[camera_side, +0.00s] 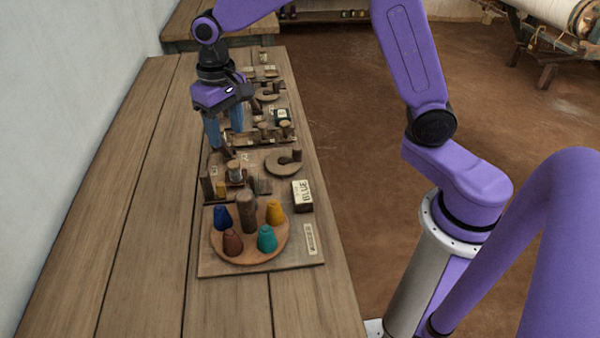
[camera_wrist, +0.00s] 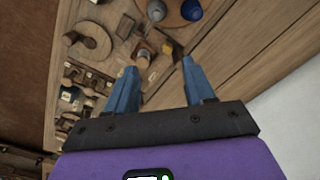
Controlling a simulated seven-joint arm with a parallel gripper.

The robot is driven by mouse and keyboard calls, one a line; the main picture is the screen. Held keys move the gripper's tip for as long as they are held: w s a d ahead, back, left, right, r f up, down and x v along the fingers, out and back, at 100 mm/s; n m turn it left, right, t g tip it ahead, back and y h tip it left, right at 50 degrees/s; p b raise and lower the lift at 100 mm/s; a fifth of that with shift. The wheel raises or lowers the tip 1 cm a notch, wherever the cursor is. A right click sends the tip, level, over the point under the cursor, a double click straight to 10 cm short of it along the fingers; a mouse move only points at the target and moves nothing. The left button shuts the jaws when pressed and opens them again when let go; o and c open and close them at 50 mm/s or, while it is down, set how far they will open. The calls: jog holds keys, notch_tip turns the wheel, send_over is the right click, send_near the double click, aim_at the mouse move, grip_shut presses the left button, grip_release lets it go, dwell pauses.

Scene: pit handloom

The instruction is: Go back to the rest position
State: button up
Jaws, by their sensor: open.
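My gripper (camera_side: 219,147) is open and empty, pointing down above the wooden bench near its wall side. Its two blue fingers stand apart in the wrist view (camera_wrist: 157,76). In the side view it is just behind a small wooden stand with a pale spool (camera_side: 235,171). The fingertips look above the fixtures; whether they touch anything I cannot tell.
A round wooden tray (camera_side: 250,256) holds blue, yellow, teal and brown cones around a post. More boards with small parts lie behind. The bench's left side (camera_side: 120,200) is clear, beside a wall (camera_side: 70,90).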

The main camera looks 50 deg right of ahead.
jog(key=s+d+n, duration=0.3)
jog(key=s+n, duration=0.1)
jog(key=s, duration=0.6)
jog(key=s+d+n, duration=0.3)
jog(key=s+n, duration=0.1)
jog(key=s, duration=0.5)
jog(key=s+d+n, duration=0.3)
jog(key=s+n, duration=0.1)
jog(key=s, duration=0.6)
jog(key=shift+s+r+n, duration=0.15)
jog(key=shift+s+n, duration=0.15)
